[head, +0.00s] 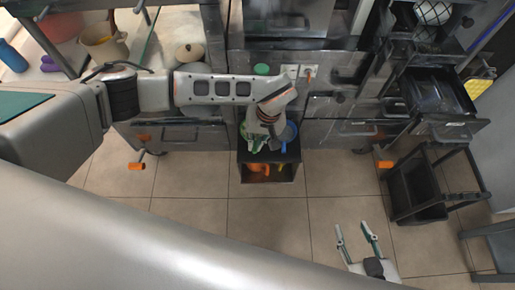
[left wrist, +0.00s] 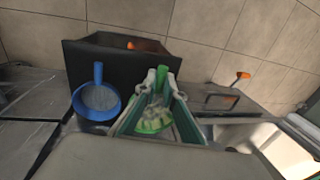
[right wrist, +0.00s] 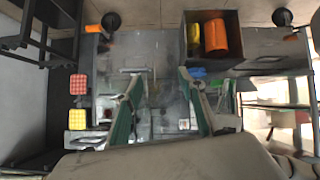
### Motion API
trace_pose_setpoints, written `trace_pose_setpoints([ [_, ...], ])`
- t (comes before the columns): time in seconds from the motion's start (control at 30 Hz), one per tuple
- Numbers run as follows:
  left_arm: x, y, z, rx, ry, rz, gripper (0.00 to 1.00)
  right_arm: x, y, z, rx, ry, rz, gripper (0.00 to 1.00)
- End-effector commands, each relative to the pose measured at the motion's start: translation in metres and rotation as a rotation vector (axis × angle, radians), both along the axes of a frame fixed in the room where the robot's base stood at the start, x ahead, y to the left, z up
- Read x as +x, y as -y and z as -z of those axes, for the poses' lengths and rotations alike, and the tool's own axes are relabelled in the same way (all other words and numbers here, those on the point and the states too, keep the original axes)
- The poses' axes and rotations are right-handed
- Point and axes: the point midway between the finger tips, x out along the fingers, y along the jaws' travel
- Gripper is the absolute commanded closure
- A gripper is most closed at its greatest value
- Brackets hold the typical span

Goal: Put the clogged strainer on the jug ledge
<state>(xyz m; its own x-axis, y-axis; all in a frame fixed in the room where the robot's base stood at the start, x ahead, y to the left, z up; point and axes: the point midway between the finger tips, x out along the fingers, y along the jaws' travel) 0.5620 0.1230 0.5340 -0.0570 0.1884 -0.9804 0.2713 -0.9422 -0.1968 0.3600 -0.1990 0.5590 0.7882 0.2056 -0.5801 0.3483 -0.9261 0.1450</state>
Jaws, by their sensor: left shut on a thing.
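A green strainer (left wrist: 153,122) with pale green pulp in its bowl is in the left wrist view, between the fingers of my left gripper (left wrist: 162,72). The gripper is shut on its green handle. In the head view my left gripper (head: 258,142) hides most of it above the dark box's top edge. A blue strainer (left wrist: 97,98) rests beside it, apart from the gripper, its mesh looking clear. My right gripper (head: 353,228) is open and empty over the floor. A beige jug (head: 103,42) stands at the upper left; I cannot make out the jug ledge.
A dark open-fronted box (head: 287,172) with orange things inside stands below the left gripper. Steel cabinets (head: 345,128) line the back. A black stand (head: 415,190) is at the right. The tiled floor (head: 200,215) in front is clear.

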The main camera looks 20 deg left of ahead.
Motion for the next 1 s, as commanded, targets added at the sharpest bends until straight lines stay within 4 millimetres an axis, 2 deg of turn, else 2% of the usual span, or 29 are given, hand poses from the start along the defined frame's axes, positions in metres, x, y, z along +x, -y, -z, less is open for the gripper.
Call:
trace_pose_setpoints([
  [0.03,-0.003,0.000,0.012,0.000,-0.008,-0.002,1.00,0.002,0.000,0.002,-0.001,0.002,-0.004,0.60],
  [0.23,0.001,0.001,0.021,-0.001,0.001,0.000,1.00,0.008,0.000,-0.006,0.001,0.021,-0.007,0.60],
  [0.5,-0.003,0.000,0.058,-0.001,-0.007,0.000,1.00,-0.001,-0.004,0.007,0.011,-0.004,-0.009,0.60],
  [0.7,0.001,0.000,0.056,0.000,0.003,0.001,1.00,0.009,-0.007,-0.007,0.022,0.027,-0.010,0.60],
  [0.97,0.001,0.000,0.061,0.001,0.002,0.000,1.00,0.012,-0.007,-0.007,0.022,0.031,-0.011,0.60],
  [1.0,0.001,0.000,0.060,0.000,0.002,0.000,0.81,0.012,-0.007,-0.007,0.023,0.032,-0.011,0.60],
])
